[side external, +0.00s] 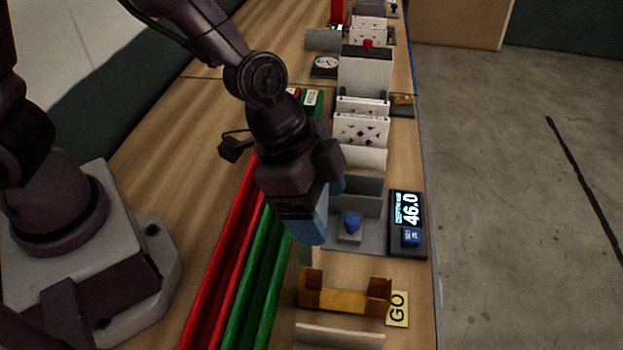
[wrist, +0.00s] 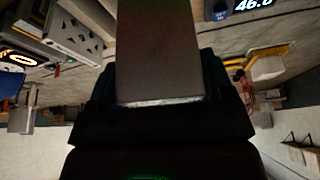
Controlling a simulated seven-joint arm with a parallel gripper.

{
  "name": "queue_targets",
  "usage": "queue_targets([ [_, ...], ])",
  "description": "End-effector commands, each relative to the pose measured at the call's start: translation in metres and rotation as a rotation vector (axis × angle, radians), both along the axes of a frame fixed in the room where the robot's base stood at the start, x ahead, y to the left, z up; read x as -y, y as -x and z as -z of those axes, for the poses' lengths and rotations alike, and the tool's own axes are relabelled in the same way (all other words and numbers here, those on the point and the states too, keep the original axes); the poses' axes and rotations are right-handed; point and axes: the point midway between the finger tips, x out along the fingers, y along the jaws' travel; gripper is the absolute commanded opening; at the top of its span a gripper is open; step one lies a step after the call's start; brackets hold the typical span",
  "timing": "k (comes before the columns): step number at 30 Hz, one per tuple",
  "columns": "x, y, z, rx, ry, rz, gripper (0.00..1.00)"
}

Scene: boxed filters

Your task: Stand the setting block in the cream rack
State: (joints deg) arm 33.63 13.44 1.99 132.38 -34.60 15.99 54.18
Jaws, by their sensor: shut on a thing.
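My gripper (side external: 312,228) is low over the work row, beside the grey fixture, with a blue finger showing. In the wrist view it is shut on a flat, dark grey-brown block (wrist: 160,50), which I take to be the setting block. In the side view the block is mostly hidden by the gripper. A cream upright wall (side external: 340,336) stands at the near end of the row and another cream wall (side external: 365,157) stands before the dotted white cards. I cannot tell which belongs to the cream rack.
The grey fixture (side external: 370,238) carries a blue knob (side external: 351,222). A display (side external: 408,222) reading 46.0 stands right of it. An orange-brown bracket (side external: 345,298) and a GO plate (side external: 397,308) are nearer. Red (side external: 222,262) and green (side external: 250,285) rails run along the left.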

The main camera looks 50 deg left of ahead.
Motion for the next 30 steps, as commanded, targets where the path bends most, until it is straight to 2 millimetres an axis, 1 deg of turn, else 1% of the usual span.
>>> queue_targets([
  [5, 0.031, 0.011, 0.001, -0.001, 0.003, 0.363, 0.31],
  [12, 0.090, 0.039, -0.002, 0.003, 0.002, 1.056, 0.31],
  [15, 0.107, 0.048, -0.005, 0.004, 0.001, 1.260, 0.31],
  [18, 0.115, 0.052, -0.008, 0.006, 0.001, 1.369, 0.31],
  [21, 0.118, 0.054, -0.009, 0.004, 0.000, 1.411, 0.31],
  [30, 0.118, 0.054, -0.009, 0.004, 0.000, 1.413, 0.31],
])
